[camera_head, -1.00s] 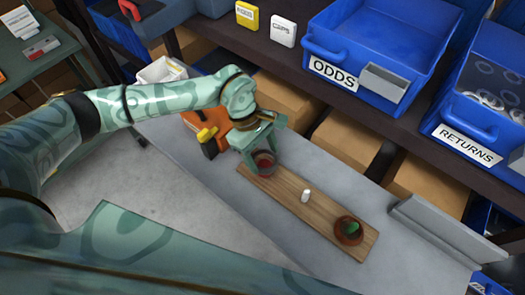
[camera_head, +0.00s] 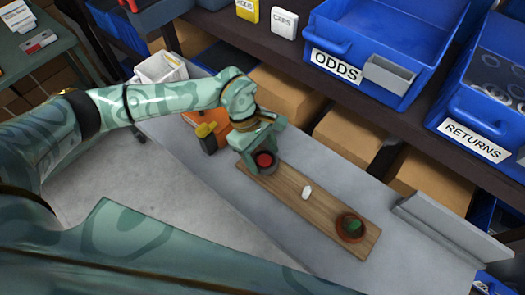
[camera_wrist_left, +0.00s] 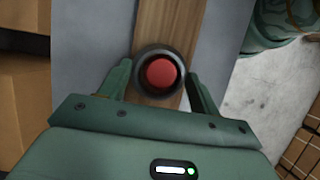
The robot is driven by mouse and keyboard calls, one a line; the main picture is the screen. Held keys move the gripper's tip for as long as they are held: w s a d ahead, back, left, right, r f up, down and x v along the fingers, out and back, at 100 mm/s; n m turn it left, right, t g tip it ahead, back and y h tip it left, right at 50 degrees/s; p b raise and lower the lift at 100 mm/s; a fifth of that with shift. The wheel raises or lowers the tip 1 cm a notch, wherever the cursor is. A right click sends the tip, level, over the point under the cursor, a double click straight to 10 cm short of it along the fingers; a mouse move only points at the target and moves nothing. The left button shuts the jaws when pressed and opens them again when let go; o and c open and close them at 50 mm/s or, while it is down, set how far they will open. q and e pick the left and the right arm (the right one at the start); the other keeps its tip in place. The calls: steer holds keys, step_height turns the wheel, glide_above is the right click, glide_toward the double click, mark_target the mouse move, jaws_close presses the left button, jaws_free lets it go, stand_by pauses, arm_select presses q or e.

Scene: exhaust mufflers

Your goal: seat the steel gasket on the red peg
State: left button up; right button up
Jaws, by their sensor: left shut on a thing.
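A wooden board (camera_head: 285,197) lies on the grey bench and carries a red peg (camera_head: 264,159), a white peg (camera_head: 307,192) and a green peg (camera_head: 353,226). My left gripper (camera_head: 264,161) is at the board's upper-left end, shut on the dark grey steel gasket (camera_wrist_left: 137,73). In the left wrist view, the gasket lies between the fingers and encircles the round top of the red peg (camera_wrist_left: 162,74). I cannot tell whether the gasket touches the board. A brown ring (camera_head: 349,237) sits around the green peg. My right gripper is not in view.
An orange object with a yellow handle (camera_head: 207,130) stands just behind my left gripper. A grey ledge (camera_head: 455,226) is at the bench's right.

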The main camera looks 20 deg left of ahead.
arm_select(q)
steer(key=shift+f+b, duration=0.5)
steer(key=shift+f, duration=0.35)
steer(key=o, duration=1)
steer(key=shift+o, duration=0.2)
steer(key=shift+r, duration=0.15)
steer(key=p+v, duration=0.2)
steer(key=v, duration=1.4)
